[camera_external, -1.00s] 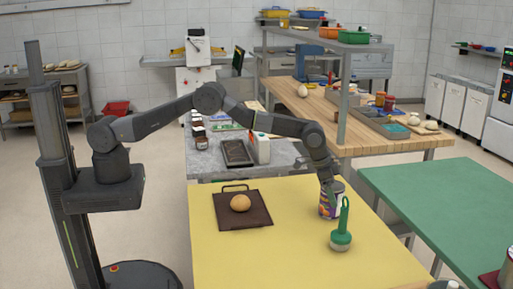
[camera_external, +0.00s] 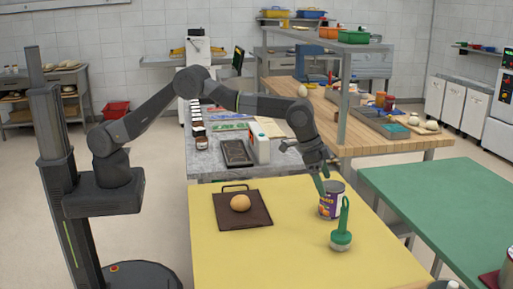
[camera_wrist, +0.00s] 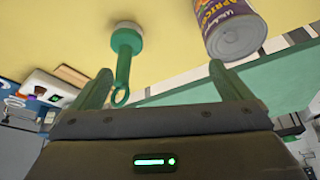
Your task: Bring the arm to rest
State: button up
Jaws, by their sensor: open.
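My gripper (camera_external: 322,184) is open and empty above the far right part of the yellow table (camera_external: 215,262), close to a purple-labelled can (camera_external: 332,201). In the wrist view my two green fingers (camera_wrist: 160,84) stand apart, with the can (camera_wrist: 235,37) and a green-handled tool (camera_wrist: 125,46) beyond them. In the external view the green-handled tool (camera_external: 342,236) stands upright on the table, in front of the can. My arm is bent, with its elbow raised high and its wrist slanting down. I cannot tell whether a finger touches the can.
A dark board (camera_external: 256,217) with a round bun (camera_external: 241,203) lies on the yellow table, left of the gripper. A green table (camera_external: 446,205) is to the right. Behind stand a grey counter (camera_external: 215,167) and a wooden table (camera_external: 370,147) with a shelf post (camera_external: 344,115).

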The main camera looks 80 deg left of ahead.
jog(key=s+d+f+m, duration=0.1)
jog(key=s+d, duration=0.3)
jog(key=s, duration=0.6)
jog(key=s+d+f+m, duration=0.1)
jog(key=s+d, duration=0.2)
jog(key=s, duration=0.7)
jog(key=s+d+f+m+g+h, duration=0.1)
jog(key=s+d, duration=0.3)
jog(key=s, duration=0.6)
jog(key=shift+s+d+f+m, duration=0.25)
jog(key=shift+d+f+m, duration=0.05)
jog(key=shift+d+m, duration=0.1)
